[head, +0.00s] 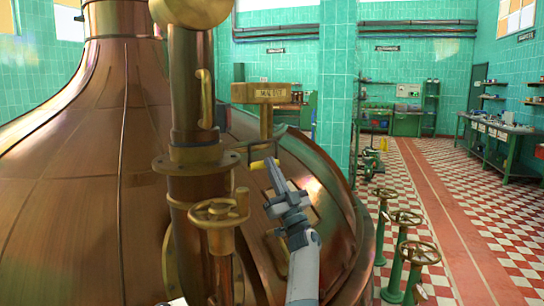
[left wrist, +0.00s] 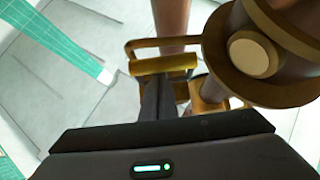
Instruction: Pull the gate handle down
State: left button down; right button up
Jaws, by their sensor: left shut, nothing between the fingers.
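The gate handle (left wrist: 165,64) is a yellow bar set across a brass bracket in the left wrist view. In the head view its yellow end (head: 257,165) shows beside the vertical copper pipe, below a brass box with lettering (head: 268,93). My left gripper (head: 272,172) is at the right of the handle in the head view. In the left wrist view its dark fingers (left wrist: 157,88) are shut, with their tips close to the bar. Nothing is between them. I cannot tell whether the tips touch the bar. My right gripper is not in view.
A big copper kettle (head: 85,150) fills the left. A brass handwheel (head: 220,210) sticks out low on the pipe, near my left arm. Several green valve stands with wheels (head: 420,252) stand at the right. The checkered floor (head: 490,205) beyond is open.

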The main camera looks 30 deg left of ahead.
pick_arm(q)
notch_tip(320, 180, down, 2)
jog(key=shift+a, duration=0.1)
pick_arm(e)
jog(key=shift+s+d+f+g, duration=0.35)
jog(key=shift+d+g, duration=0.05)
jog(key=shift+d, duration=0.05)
pick_arm(q)
jog(key=shift+r, duration=0.1)
